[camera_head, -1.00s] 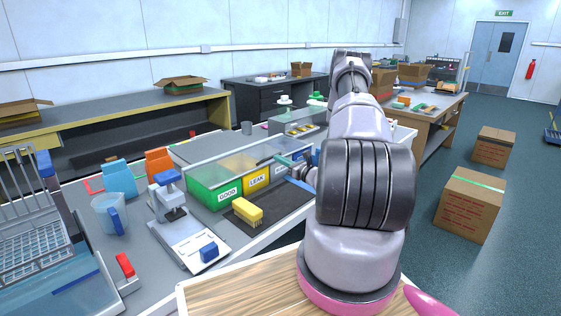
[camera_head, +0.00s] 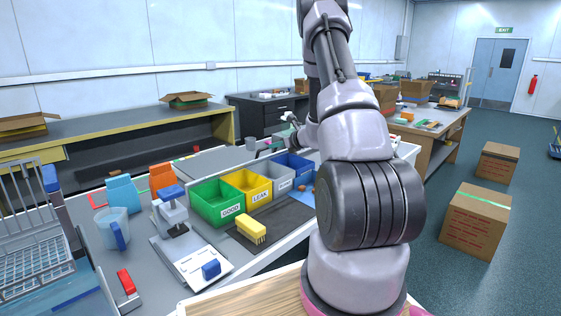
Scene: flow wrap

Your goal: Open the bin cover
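The row of bins shows a green bin (camera_head: 214,202) marked GOOD, a yellow bin (camera_head: 247,187) marked LEAK, a grey bin (camera_head: 277,177) and a blue bin (camera_head: 295,164). Their tops look open, with no clear cover lying over them. I cannot clearly make out where the clear cover now rests. My gripper (camera_head: 291,122) is beyond the far right end of the bins, small and partly hidden by my arm. It looks apart from the bins, and I cannot see whether its fingers are open.
A yellow brush-like block (camera_head: 251,229) lies on the dark mat (camera_head: 285,219) before the bins. A sealer-like device (camera_head: 172,215), a clear jug (camera_head: 113,228) and a wire basket (camera_head: 38,262) stand left. Cardboard boxes (camera_head: 474,221) stand on the floor at right.

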